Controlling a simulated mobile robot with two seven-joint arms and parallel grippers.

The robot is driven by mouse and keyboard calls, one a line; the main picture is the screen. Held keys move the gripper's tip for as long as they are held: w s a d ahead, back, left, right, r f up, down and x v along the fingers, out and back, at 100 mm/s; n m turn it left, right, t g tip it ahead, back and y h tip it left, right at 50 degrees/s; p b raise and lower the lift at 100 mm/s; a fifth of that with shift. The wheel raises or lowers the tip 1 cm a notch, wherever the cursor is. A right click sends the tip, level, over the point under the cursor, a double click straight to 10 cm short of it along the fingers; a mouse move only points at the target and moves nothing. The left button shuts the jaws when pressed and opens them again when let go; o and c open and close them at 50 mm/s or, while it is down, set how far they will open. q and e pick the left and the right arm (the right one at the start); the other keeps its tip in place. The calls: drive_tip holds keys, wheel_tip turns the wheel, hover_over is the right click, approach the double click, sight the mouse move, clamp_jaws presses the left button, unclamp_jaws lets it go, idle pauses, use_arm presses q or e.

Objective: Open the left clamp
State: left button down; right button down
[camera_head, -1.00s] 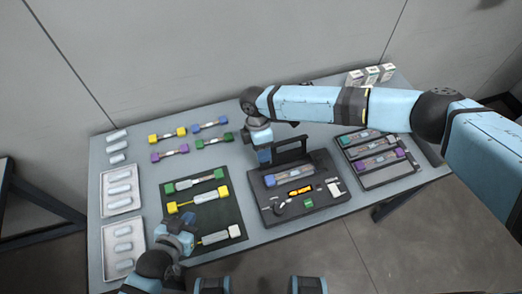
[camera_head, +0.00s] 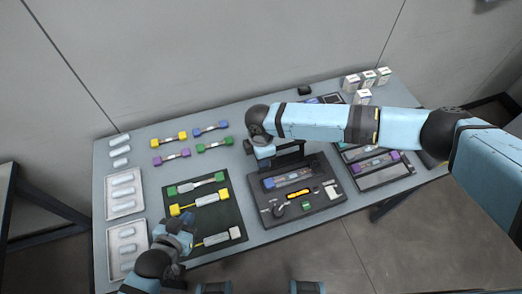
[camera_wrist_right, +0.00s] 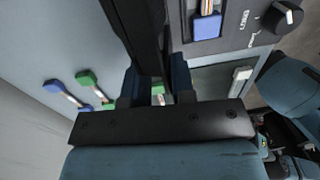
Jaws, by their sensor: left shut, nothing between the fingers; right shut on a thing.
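The black splicing device (camera_head: 322,203) stands near the middle of the table. A blue-ended piece (camera_head: 288,178) lies in its upper part. I cannot clearly make out the left clamp. A dark raised frame (camera_head: 290,163) stands at its back edge. My right gripper (camera_head: 266,152) is at the left end of this frame. In the right wrist view the gripper (camera_wrist_right: 157,88) is shut on a long black bar (camera_wrist_right: 143,30); the device's blue end block (camera_wrist_right: 207,27) and dial (camera_wrist_right: 283,18) are beyond. My left gripper (camera_head: 182,238) is shut and empty over the dark mat's lower left.
The dark mat (camera_head: 222,219) holds green and yellow-ended pieces. Several coloured pieces (camera_head: 184,136) lie behind it. Pale trays (camera_head: 112,210) are at left. A rack (camera_head: 378,183) and small white boxes (camera_head: 362,97) are at right. My right arm crosses above the table's back.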

drive_tip(key=shift+s, duration=0.1)
drive_tip(key=shift+s+d+r+t+y+p, duration=0.15)
drive_tip(key=shift+s+t+y+p, duration=0.2)
drive_tip(key=shift+t+p, duration=0.35)
drive_tip(key=shift+t, duration=0.3)
drive_tip(key=c, duration=1.1)
unclamp_jaws()
drive_tip(key=r, duration=0.4)
drive_tip(key=r+b, duration=0.1)
drive_tip(key=r, duration=0.4)
drive_tip(key=s+r, duration=0.1)
drive_tip(key=r, duration=0.3)
drive_tip(key=shift+d+r, duration=0.2)
drive_tip(key=shift+r, duration=0.15)
